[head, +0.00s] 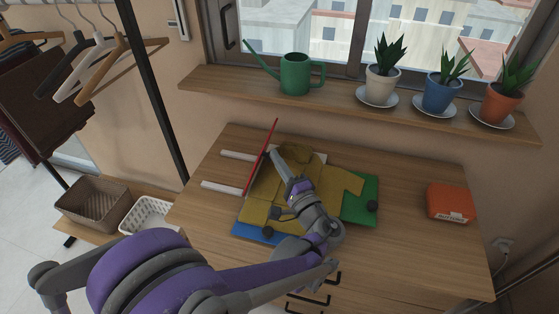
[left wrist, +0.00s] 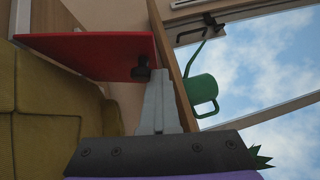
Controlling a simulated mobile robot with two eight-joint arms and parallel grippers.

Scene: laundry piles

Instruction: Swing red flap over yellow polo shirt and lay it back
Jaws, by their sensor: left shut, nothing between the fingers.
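The red flap (head: 262,157) stands raised at the left side of the folding board, seen nearly edge-on in the head view. It also shows in the left wrist view as a broad red panel (left wrist: 85,50) with a black knob at its corner. The yellow polo shirt (head: 338,180) lies on the board to the right of the flap, partly hidden by my left arm. It also shows in the left wrist view (left wrist: 45,135). My left gripper (head: 274,152) is shut and empty, its tips close to the flap's knob; contact is unclear. My right gripper is out of view.
The board's green flap (head: 362,203) and blue flap (head: 252,233) lie flat, with black knobs. White rails (head: 222,188) lie left on the wooden table (head: 420,245). An orange box (head: 450,203) stands right. A shelf holds a green watering can (head: 295,75) and potted plants.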

